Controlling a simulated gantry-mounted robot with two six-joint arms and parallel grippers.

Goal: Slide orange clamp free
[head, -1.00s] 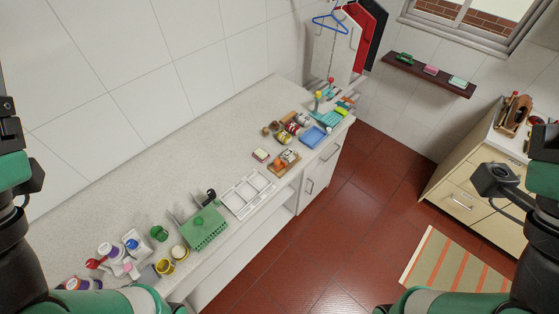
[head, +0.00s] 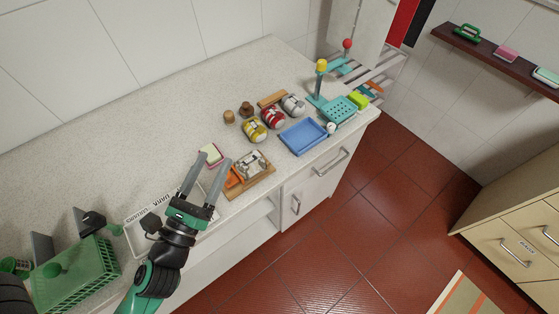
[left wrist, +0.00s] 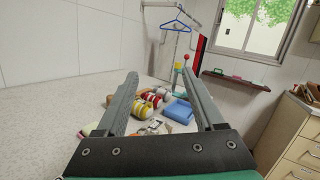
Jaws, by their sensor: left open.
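The orange clamp (head: 232,181) sits at the left end of a small wooden board (head: 263,184) on the counter, beside a silver-and-white piece (head: 251,163). My left gripper (head: 209,164) is open and empty, with its fingers pointing toward the back of the counter. In the head view its right finger overlaps the area just left of the clamp. I cannot tell the height of the fingers above the counter. In the left wrist view my open fingers (left wrist: 161,74) frame the far end of the counter, and the clamp is not clear there. My right gripper is out of view.
A pink-and-cream sponge (head: 210,154) lies behind the fingers. A blue tray (head: 304,136) and striped rolls (head: 272,117) lie farther along. A white divided tray (head: 137,219) and a green basket (head: 84,274) are at the left. The counter's back strip is clear.

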